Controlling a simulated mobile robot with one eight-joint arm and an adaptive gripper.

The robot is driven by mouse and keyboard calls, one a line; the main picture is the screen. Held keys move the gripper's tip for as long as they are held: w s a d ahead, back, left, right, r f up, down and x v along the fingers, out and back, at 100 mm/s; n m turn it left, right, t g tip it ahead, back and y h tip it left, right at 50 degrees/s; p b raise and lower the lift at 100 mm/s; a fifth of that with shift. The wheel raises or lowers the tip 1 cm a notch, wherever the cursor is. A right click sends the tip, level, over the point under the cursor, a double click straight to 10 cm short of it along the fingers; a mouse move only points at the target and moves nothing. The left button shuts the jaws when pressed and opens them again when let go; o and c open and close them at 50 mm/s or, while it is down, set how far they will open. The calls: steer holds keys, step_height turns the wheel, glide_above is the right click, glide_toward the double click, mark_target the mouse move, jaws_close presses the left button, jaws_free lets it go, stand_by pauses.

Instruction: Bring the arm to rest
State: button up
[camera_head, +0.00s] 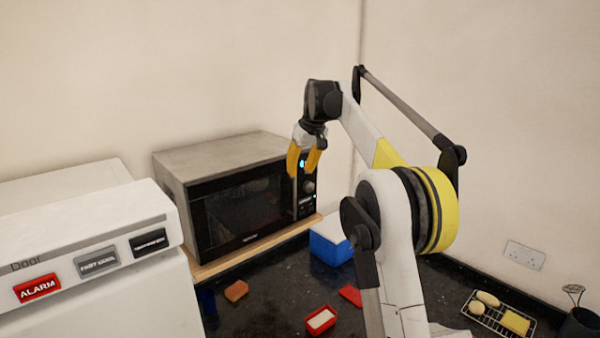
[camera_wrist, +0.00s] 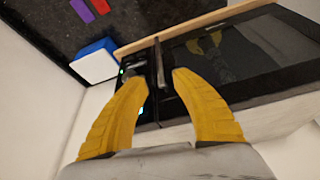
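My gripper (camera_head: 304,163) has yellow fingers and hangs pointing down in front of the microwave's right side in the head view. In the wrist view my gripper (camera_wrist: 155,80) has its two fingers apart with nothing between them. The microwave's (camera_head: 240,210) control panel and door handle show beyond the fingertips. I cannot tell the exact gap between the fingers and the microwave. My arm rises from the lower right and bends over toward the microwave.
A blue and white box (camera_head: 330,242) stands right of the microwave. A sponge (camera_head: 236,290), a red tray (camera_head: 320,319) and a red item (camera_head: 351,295) lie on the dark counter. A wire rack (camera_head: 500,314) is at right. A white appliance (camera_head: 85,250) fills the left.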

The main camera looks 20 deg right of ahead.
steer(key=s+a+f+b, duration=0.8)
steer(key=s+f+b, duration=0.2)
steer(key=s+b, duration=0.3)
steer(key=s+a+f+t+b, duration=0.1)
steer(key=s+a+f+b, duration=0.1)
steer(key=s+f+b, duration=0.5)
steer(key=s+a+f+m+b, duration=0.1)
steer(key=s+a+f+b, duration=0.2)
steer(key=s+f+b, duration=0.5)
steer(key=s+a+f+t+b, duration=0.1)
steer(key=s+a+f+b, duration=0.2)
steer(key=s+f+b, duration=0.4)
steer(key=s+f, duration=0.4)
steer(key=f, duration=0.4)
steer(key=s+f, duration=0.4)
steer(key=f, duration=0.5)
steer(key=shift+s+m+t+h+b, duration=0.3)
steer(key=shift+s+b, duration=0.1)
steer(key=shift+c, duration=0.5)
